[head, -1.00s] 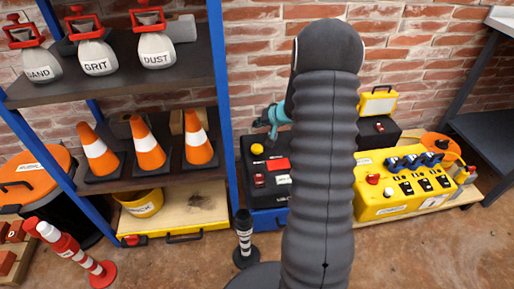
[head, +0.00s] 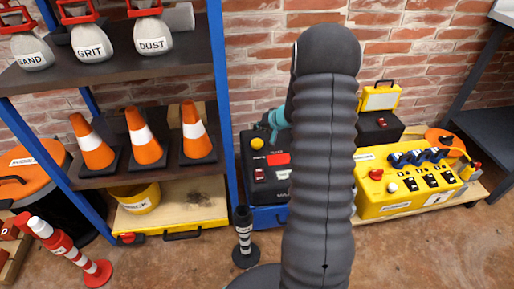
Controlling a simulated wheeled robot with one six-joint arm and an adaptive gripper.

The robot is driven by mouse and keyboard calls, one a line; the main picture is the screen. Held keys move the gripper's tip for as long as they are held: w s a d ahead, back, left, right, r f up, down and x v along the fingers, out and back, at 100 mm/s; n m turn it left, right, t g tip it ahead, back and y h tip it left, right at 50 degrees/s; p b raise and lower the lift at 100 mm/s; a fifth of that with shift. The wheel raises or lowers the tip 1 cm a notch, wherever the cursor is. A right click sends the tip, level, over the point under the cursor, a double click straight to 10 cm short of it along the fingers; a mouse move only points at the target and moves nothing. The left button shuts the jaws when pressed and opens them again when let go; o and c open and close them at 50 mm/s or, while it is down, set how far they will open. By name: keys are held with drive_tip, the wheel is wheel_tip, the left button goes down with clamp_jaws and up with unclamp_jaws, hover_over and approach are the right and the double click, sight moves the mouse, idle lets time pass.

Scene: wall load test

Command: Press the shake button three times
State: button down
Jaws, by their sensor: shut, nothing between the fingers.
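A black control box (head: 249,179) stands on a blue base left of my arm. A yellow console (head: 385,206) at right carries a red knob (head: 376,174), a white button (head: 392,188) and several dark switches. No label that I can read says shake, so I cannot tell which control it is. My gripper (head: 271,128), teal and shut, is above the black box, right of the yellow button and apart from it in the picture. My arm hides part of the box.
A blue-framed shelf (head: 226,95) at left holds several labelled bags and orange cones (head: 144,140). A striped black post (head: 244,238) stands in front of the black box. A black box with a red button (head: 381,122) is behind the yellow console. The floor at front right is clear.

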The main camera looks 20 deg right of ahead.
sight(255, 141)
drive_tip(key=shift+f+b, duration=0.6)
drive_tip(key=shift+f, duration=1.25)
drive_tip(key=shift+f, duration=1.3)
idle(1.1)
idle(0.3)
drive_tip(key=shift+r+p, duration=1.3)
drive_tip(key=shift+p, duration=0.35)
wheel_tip(255, 141, up, 3)
drive_tip(key=p, duration=0.3)
drive_tip(key=shift+r, duration=1)
